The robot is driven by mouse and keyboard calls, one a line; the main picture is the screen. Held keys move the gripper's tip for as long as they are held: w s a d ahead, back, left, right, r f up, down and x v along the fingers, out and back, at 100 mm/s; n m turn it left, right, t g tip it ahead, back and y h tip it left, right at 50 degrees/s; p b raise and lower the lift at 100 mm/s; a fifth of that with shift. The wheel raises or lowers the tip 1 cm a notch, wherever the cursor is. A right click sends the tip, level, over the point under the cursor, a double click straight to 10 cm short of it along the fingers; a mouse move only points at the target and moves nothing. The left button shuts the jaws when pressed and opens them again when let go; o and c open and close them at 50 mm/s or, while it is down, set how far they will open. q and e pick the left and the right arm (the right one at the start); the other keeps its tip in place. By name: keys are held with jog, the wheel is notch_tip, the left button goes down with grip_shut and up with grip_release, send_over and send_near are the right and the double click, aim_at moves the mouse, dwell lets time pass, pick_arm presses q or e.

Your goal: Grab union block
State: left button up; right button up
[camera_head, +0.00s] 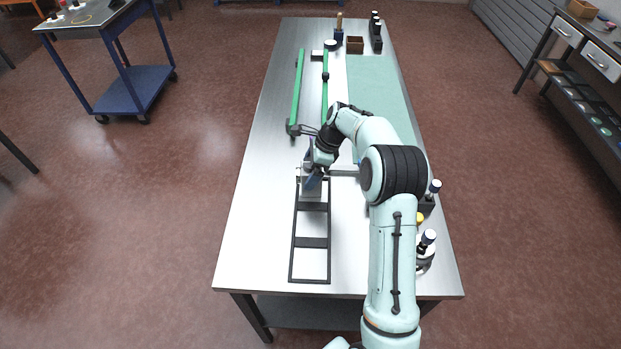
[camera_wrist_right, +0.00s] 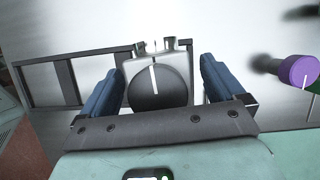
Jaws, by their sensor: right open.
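The union block (camera_wrist_right: 140,68) appears to be the grey block with a dark round face and a white line in the right wrist view. It lies between the two blue fingers of my right gripper (camera_wrist_right: 160,74), with a visible gap on each side. In the head view the grey block (camera_head: 312,190) shows just below my right gripper (camera_head: 312,175), at the far end of a black ladder-like frame (camera_head: 311,242). The gripper hides part of it there. My left gripper is in neither view.
The steel table (camera_head: 255,215) has free room on its left. Green rails (camera_head: 297,85) and a green mat (camera_head: 378,90) lie farther back. Bottles (camera_head: 428,240) stand at the right edge, partly behind my arm. A purple-capped thing (camera_wrist_right: 299,71) shows at right in the wrist view.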

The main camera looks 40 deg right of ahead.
jog(key=c, duration=1.5)
jog(key=shift+r, duration=0.15)
jog(key=shift+c, duration=0.7)
